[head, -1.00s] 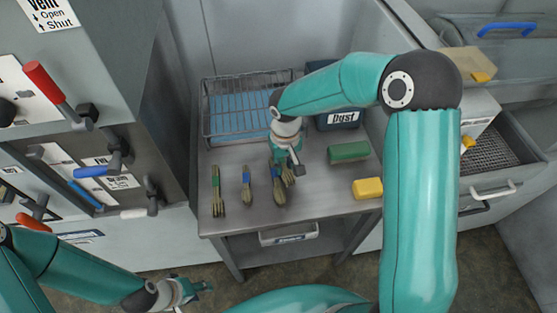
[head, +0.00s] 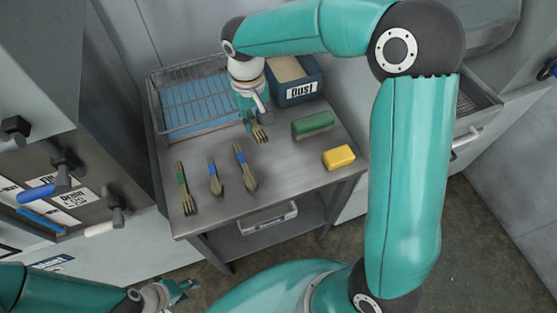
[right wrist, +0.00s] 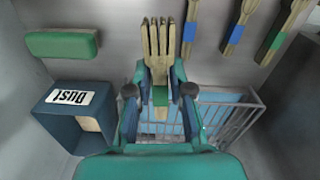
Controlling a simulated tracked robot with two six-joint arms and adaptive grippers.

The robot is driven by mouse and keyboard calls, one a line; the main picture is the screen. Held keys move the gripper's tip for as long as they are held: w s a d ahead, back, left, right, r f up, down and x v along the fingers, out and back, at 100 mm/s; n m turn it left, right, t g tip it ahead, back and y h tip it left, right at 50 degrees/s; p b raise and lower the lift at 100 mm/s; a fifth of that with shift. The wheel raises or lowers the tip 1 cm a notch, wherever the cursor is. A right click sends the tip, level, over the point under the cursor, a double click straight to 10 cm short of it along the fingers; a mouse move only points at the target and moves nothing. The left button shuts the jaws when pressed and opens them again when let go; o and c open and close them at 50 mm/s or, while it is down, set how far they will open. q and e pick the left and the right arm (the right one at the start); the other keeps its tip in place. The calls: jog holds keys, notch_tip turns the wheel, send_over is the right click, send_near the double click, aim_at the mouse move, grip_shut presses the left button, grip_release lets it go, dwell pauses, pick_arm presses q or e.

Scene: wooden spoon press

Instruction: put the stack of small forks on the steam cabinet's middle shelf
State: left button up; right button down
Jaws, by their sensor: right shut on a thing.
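My right gripper (head: 256,117) is shut on a stack of small wooden forks (head: 260,133), near the wire basket and the Dust box. In the right wrist view the forks (right wrist: 158,42) point away from the gripper, tines outward, with the handles between the fingers. Whether they clear the table is hard to tell. My left gripper (head: 172,292) is at the lower left, below the table's front edge; its finger opening is too small to judge. A grey cabinet with levers and a Drain label (head: 105,165) stands at the left, apparently the steam cabinet. No shelf of it shows.
On the steel table (head: 285,180) lie a green-banded bundle (head: 185,188) and two blue-banded bundles (head: 214,177) (head: 242,165). A green block (head: 313,124), a yellow block (head: 339,158), the Dust box (head: 296,88) and a wire basket (head: 160,132) surround the bare middle.

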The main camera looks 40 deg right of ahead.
notch_tip(320, 180, up, 6)
jog(key=m+b, duration=0.1)
jog(key=b, duration=0.1)
send_over(276, 163)
pick_arm(q)
notch_tip(276, 163, down, 3)
jog(key=shift+r, duration=0.1)
pick_arm(e)
notch_tip(276, 163, down, 19)
jog(key=shift+r, duration=0.1)
jog(key=shift+f, duration=0.2)
jog(key=c, duration=1)
grip_release()
jog(key=shift+r, duration=0.1)
jog(key=shift+c, duration=0.2)
jog(key=shift+r, duration=0.1)
